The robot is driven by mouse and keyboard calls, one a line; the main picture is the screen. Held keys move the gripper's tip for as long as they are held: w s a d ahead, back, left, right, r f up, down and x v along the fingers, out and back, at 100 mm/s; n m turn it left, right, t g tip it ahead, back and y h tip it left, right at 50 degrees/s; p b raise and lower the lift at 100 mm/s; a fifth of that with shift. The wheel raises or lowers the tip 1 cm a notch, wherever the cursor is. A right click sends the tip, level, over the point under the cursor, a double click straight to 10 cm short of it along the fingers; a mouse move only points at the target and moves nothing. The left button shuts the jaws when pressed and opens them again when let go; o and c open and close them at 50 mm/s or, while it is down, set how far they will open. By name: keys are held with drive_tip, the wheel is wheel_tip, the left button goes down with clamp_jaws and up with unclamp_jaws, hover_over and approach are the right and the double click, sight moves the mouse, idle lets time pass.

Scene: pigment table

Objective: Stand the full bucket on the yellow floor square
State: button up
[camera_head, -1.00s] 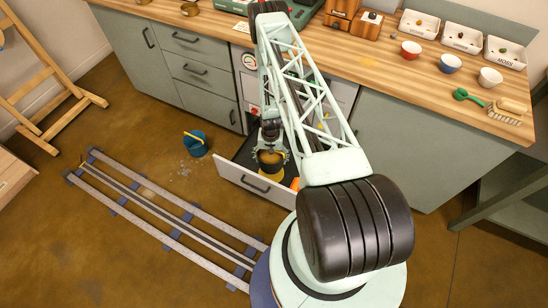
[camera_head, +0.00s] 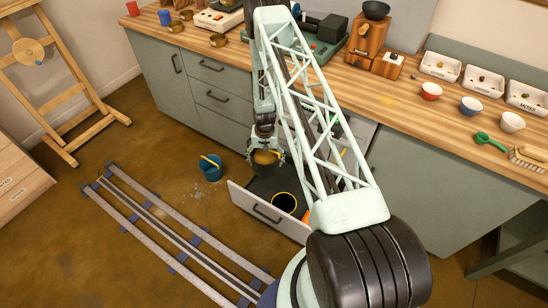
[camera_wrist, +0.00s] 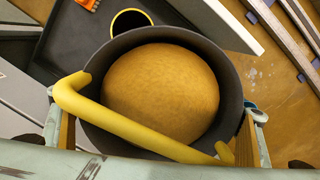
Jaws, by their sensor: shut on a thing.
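The full bucket (camera_wrist: 228,68) is dark grey with a yellow bar handle (camera_wrist: 125,125) and a rounded heap of ochre pigment (camera_wrist: 160,88). It looks upright. My gripper (camera_head: 266,147) is shut on this bucket, with a finger at either side of it in the wrist view. In the head view the held bucket (camera_head: 264,168) hangs over the back left part of the open drawer (camera_head: 263,211). I cannot make out a yellow floor square in either view.
A second dark bucket (camera_head: 285,201) with a yellow rim and an orange thing (camera_head: 306,216) are in the drawer. A blue bucket (camera_head: 211,168) stands on the floor left of it. Floor rails (camera_head: 165,232) run at lower left. The counter (camera_head: 360,88) is behind.

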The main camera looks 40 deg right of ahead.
drive_tip(key=w+a+r+n, duration=0.1)
drive_tip(key=w+a+r, duration=0.4)
drive_tip(key=r, duration=0.6)
drive_tip(key=w+a+r+n, duration=0.1)
drive_tip(key=w+a+r, duration=0.35)
drive_tip(key=r, duration=0.65)
drive_tip(key=w+a+r+n, duration=0.1)
drive_tip(key=w+a+r, duration=0.35)
drive_tip(key=r, duration=0.65)
drive_tip(key=s+a+r, duration=0.1)
drive_tip(key=a+r, duration=0.5)
drive_tip(key=r, duration=0.4)
drive_tip(key=s+a+r+n, duration=0.1)
drive_tip(key=a+r, duration=0.5)
drive_tip(key=r, duration=0.4)
drive_tip(key=s+a+r+n, duration=0.1)
drive_tip(key=a+r, duration=0.5)
drive_tip(key=r, duration=0.4)
drive_tip(key=shift+s+r, duration=0.15)
drive_tip(key=shift+s, duration=0.2)
